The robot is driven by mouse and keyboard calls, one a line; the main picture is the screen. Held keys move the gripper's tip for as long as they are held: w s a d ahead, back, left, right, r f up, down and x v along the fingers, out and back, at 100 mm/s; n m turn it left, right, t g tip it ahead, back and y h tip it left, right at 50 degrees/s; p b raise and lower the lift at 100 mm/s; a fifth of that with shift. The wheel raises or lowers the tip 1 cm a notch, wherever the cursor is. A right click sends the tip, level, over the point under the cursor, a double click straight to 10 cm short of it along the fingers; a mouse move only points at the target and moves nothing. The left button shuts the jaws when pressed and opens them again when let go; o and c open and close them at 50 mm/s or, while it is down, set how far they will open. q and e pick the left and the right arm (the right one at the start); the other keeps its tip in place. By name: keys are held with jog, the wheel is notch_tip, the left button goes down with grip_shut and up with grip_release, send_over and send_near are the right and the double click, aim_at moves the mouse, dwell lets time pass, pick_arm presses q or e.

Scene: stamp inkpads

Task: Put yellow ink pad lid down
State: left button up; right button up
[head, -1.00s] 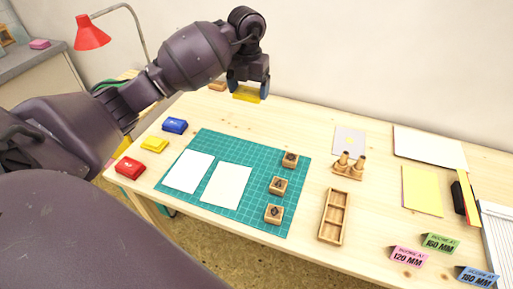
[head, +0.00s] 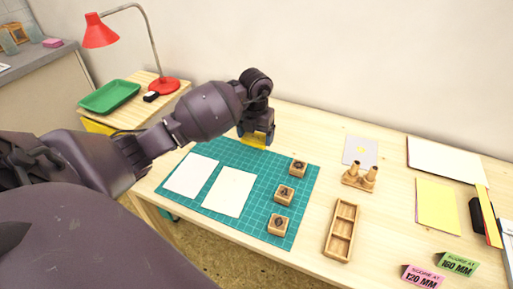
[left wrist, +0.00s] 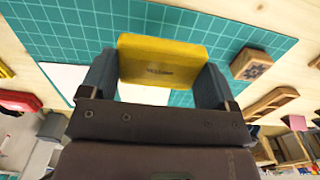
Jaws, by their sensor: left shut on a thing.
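The yellow ink pad lid (head: 253,141) is between the fingers of my left gripper (head: 255,138), at the far edge of the green cutting mat (head: 215,145) in the head view. In the left wrist view the yellow lid (left wrist: 162,60) is held between both fingers, over the green mat. I cannot tell whether the lid touches the mat. The yellow ink pad base is hidden behind my arm in the head view; a bit of yellow shows at the left edge of the left wrist view (left wrist: 5,70). My right gripper is not in view.
Two white paper sheets (head: 229,192) and several wooden stamps (head: 285,194) lie on the mat. A wooden tray (head: 341,231) and a wooden holder (head: 360,177) stand to the right. A red lamp (head: 100,33) and green tray (head: 109,96) are at the back left.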

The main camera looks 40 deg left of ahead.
aim_at(256, 154)
pick_arm(q)
notch_tip(256, 154, down, 6)
jog(key=shift+r+b, duration=0.2)
jog(key=shift+b, duration=0.4)
jog(key=shift+r, duration=0.15)
jog(key=o, duration=0.8)
jog(key=shift+c, duration=0.2)
